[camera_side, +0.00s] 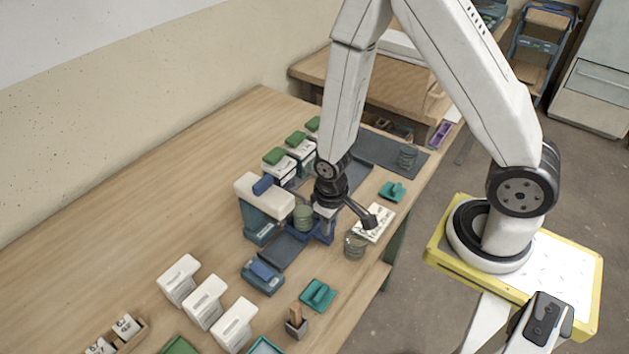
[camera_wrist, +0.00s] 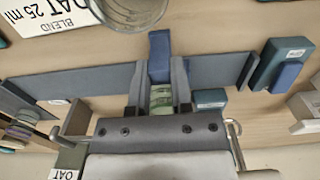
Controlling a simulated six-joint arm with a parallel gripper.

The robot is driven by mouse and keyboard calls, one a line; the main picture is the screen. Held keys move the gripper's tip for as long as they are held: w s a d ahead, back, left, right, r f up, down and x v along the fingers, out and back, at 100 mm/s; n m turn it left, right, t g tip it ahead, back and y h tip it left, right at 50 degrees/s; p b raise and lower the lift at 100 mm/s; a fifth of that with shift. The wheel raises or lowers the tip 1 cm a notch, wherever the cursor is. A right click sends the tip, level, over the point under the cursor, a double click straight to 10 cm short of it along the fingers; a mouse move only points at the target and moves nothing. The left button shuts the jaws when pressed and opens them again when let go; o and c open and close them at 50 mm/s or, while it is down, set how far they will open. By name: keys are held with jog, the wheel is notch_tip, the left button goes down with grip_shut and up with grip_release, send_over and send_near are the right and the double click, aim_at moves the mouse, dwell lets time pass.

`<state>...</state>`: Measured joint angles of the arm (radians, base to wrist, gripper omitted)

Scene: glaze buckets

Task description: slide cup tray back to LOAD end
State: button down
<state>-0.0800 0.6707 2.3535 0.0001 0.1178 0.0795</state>
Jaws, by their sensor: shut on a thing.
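The cup tray (camera_side: 322,232) is a blue carrier on the long dark grey track (camera_side: 281,250). It stands partway along the track, beside a white-topped dispenser (camera_side: 262,203). A green cup (camera_side: 303,216) sits at the tray; its banded green side also shows in the wrist view (camera_wrist: 161,97). My gripper (camera_wrist: 159,78) is shut on the tray's upright blue handle (camera_wrist: 159,50). In the side view my gripper (camera_side: 325,207) partly hides the tray. The track (camera_wrist: 212,73) runs left and right of the handle in the wrist view. I cannot read which end is LOAD.
A blue-grey box with a blue top (camera_side: 263,276) stands at the track's near end. A clear glass (camera_side: 355,246) and a lettered card (camera_side: 375,222) lie close beside the tray on the table-edge side. More white-and-green dispensers (camera_side: 285,165) line the track's far part.

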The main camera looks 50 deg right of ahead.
jog(key=shift+d, duration=1.9)
jog(key=shift+w+d, duration=0.1)
jog(key=shift+d, duration=5.35)
jog(key=shift+d, duration=4.6)
jog(key=c, duration=0.6)
grip_release()
